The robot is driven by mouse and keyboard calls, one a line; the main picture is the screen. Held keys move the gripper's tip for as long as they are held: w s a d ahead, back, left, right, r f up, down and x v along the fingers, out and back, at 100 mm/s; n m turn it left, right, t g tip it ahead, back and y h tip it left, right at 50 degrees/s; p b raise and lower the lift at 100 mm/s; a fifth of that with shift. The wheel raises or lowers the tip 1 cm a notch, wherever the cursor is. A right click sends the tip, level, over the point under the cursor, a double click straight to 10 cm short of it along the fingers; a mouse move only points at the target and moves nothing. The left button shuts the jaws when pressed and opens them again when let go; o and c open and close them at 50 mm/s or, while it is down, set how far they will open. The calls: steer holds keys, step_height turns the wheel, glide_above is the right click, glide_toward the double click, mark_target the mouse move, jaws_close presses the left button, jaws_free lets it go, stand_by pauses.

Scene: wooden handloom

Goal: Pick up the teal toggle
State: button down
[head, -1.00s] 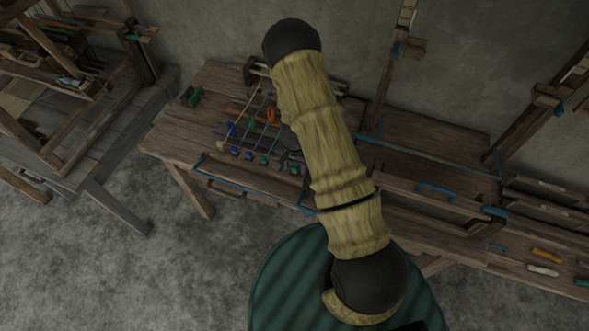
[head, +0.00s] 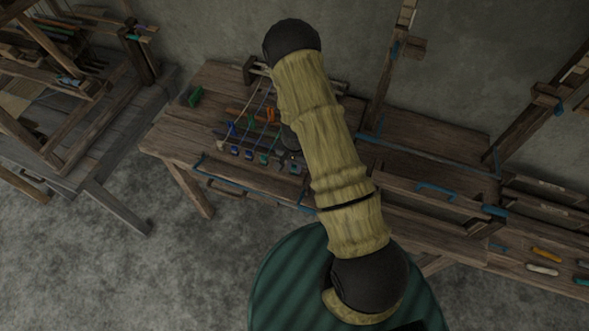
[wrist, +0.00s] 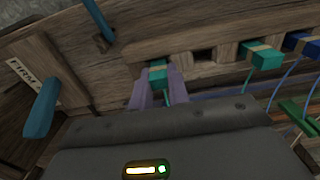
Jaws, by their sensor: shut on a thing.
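The teal toggle (wrist: 157,75), a small block with a tan band, sits between the two purple fingers of my gripper (wrist: 158,88) in the wrist view. The fingers are closed on its sides. It is close against the wooden rail (wrist: 205,40); I cannot tell whether it is clear of the rail. A teal cord runs down beside it. A second teal-green toggle (wrist: 262,56) with a tan band sits further right in the rail, past an empty square hole (wrist: 204,58). In the head view my arm hides most of the gripper and the held toggle.
A blue toggle (wrist: 302,43) sits at the right end of the wrist view. A blue peg (wrist: 42,108) stands out at the left near a label (wrist: 20,76).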

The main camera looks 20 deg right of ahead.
mark_target(295, 166)
step_height(295, 166, up, 10)
steer(key=shift+b, duration=0.9)
steer(key=shift+r, duration=0.1)
stand_by(0.8)
step_height(295, 166, up, 2)
steer(key=n+p, duration=0.7)
steer(key=p, duration=0.1)
steer(key=shift+r+p, duration=0.1)
steer(key=shift+p, duration=0.2)
steer(key=shift+a, duration=0.1)
